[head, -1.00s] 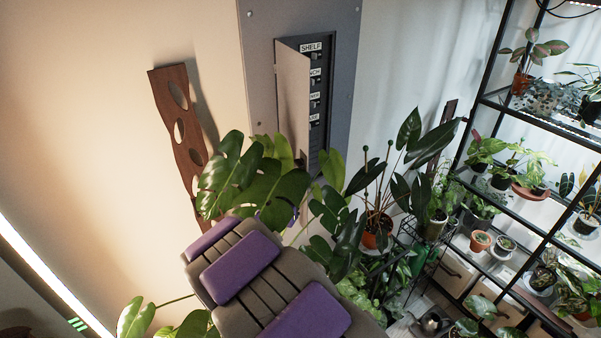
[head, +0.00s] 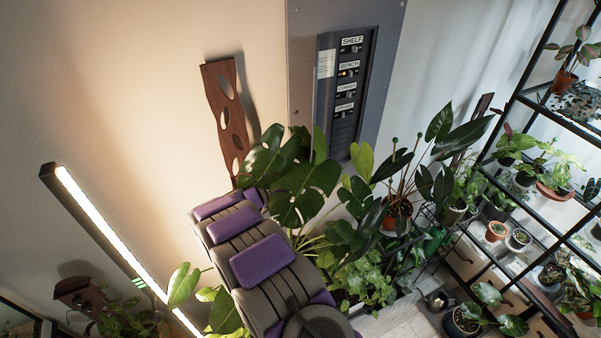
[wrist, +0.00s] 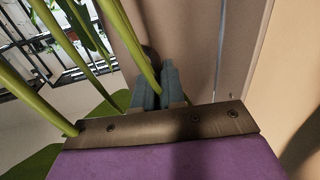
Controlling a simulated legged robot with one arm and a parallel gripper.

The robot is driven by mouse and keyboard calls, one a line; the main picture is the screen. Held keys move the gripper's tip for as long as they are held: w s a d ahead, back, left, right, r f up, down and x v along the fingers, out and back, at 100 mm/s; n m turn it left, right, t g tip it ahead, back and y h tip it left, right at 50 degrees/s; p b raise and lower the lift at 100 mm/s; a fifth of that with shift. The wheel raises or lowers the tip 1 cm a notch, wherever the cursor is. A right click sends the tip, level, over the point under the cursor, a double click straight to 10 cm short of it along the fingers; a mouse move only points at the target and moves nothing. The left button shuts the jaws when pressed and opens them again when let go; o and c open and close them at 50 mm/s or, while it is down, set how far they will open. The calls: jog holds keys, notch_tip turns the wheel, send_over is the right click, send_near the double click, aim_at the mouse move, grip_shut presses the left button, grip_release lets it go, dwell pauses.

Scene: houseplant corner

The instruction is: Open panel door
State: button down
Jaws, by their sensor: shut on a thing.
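The grey panel (head: 388,100) is on the wall at the upper middle of the head view. Its recess is uncovered, with a column of labelled switches (head: 348,73) showing. The fingers largely hide the grip. In the head view, my purple-padded arm reaches up behind large leaves, which hide the gripper.
A monstera plant (head: 300,185) crowds my arm, and its green stems (wrist: 115,25) cross the wrist view. A wooden board with holes (head: 228,115) hangs left of the panel. A lit tube lamp (head: 100,225) slants at left. A plant rack (head: 535,130) stands at right.

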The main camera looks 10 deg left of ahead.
jog(key=shift+w+a+m+g+h+p, duration=0.2)
jog(key=shift+m+g+h+p, duration=0.1)
jog(key=shift+h, duration=0.1)
dwell(0.3)
jog(key=c, duration=1.2)
grip_release()
jog(key=shift+w+d+f, duration=0.1)
jog(key=shift+w+f, duration=0.05)
jog(key=shift+w, duration=0.05)
jog(key=shift+c, duration=0.2)
jog(key=shift+a, duration=0.2)
jog(key=b+v, duration=0.1)
jog(key=v, duration=1.1)
jog(key=shift+b, duration=0.35)
jog(key=shift+f, duration=0.1)
